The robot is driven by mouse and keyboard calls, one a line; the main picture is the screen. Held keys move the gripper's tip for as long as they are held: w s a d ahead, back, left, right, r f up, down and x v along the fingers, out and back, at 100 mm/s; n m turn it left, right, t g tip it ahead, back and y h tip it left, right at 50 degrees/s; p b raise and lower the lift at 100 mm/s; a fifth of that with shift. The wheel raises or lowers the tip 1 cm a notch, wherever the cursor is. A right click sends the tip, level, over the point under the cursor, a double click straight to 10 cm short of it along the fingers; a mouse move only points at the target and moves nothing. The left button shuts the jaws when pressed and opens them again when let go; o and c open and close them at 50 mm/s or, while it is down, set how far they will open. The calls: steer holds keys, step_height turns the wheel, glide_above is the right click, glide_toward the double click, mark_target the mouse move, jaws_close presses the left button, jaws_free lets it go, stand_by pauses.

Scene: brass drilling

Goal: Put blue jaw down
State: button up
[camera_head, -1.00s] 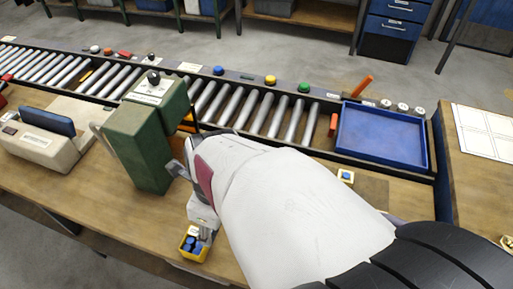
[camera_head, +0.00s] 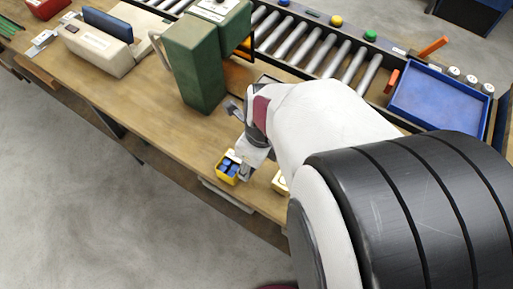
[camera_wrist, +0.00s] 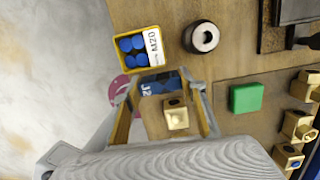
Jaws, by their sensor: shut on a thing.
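In the wrist view, my gripper (camera_wrist: 168,100) is shut on the blue jaw (camera_wrist: 158,84), a dark blue block marked J2 that spans the gap between the fingertips. A small brass block (camera_wrist: 176,114) with a dark hole shows between the fingers; I cannot tell whether it touches the jaw. In the head view, my gripper (camera_head: 249,165) points down close to the bench's front edge, just right of the yellow bin (camera_head: 220,178). The jaw cannot be made out there.
The yellow bin holds blue cylinders (camera_wrist: 132,50). A metal ring (camera_wrist: 201,38), a green block (camera_wrist: 246,98) and several brass fittings (camera_wrist: 299,124) lie nearby. A green machine (camera_head: 196,72) stands behind my gripper; a blue tray (camera_head: 438,100) is at right.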

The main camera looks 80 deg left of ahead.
mark_target(252, 169)
steer(key=shift+f, duration=1.85)
steer(key=shift+f, duration=0.15)
steer(key=o, duration=1.2)
steer(key=shift+r, duration=0.2)
step_height(252, 169, up, 12)
steer(key=w+d, duration=0.1)
steer(key=shift+w+d, duration=0.15)
steer(key=shift+f, duration=0.15)
